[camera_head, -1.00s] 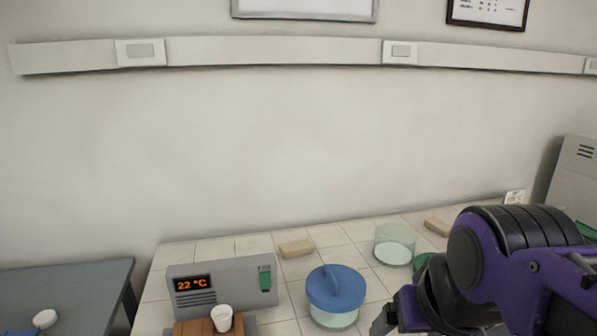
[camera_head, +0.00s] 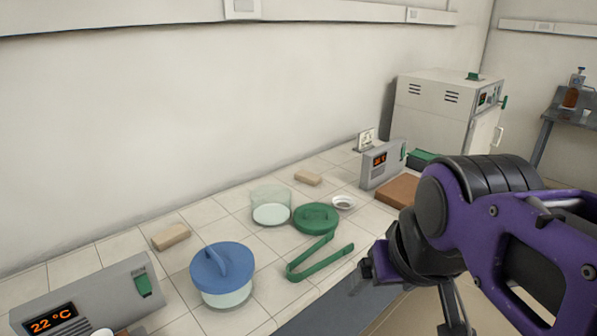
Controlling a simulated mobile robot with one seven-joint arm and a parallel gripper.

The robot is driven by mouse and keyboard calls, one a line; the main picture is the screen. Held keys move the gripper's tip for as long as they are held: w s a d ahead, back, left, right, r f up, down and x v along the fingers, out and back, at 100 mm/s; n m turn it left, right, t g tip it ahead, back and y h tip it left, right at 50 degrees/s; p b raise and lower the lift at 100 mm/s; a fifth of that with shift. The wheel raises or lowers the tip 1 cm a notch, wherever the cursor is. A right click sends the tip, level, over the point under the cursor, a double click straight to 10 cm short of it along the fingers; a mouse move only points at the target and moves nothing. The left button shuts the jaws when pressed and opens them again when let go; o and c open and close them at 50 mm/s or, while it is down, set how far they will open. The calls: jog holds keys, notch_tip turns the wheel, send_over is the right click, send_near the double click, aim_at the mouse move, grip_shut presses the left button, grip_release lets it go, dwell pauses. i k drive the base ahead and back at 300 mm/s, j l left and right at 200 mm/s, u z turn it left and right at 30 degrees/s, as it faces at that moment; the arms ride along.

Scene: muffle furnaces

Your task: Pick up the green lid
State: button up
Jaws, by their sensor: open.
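The fingers are small and partly hidden by my wrist.
A blue-lidded glass jar (camera_head: 222,275) stands left of the tongs. A small white dish (camera_head: 343,202) sits right of the lid. Tan blocks (camera_head: 308,178) lie behind. A grey controller (camera_head: 381,165), brown board (camera_head: 399,190) and furnace (camera_head: 437,112) stand at the right.

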aim_at(308, 218)
jog(key=i+l+u, duration=0.15)
jog(key=u, duration=0.3)
jog(key=l+u, duration=0.2)
jog(key=u, duration=0.2)
jog(key=i+l+u, duration=0.15)
jog(key=l, duration=0.25)
jog(key=i+l+u, duration=0.2)
jog(key=l, duration=1)
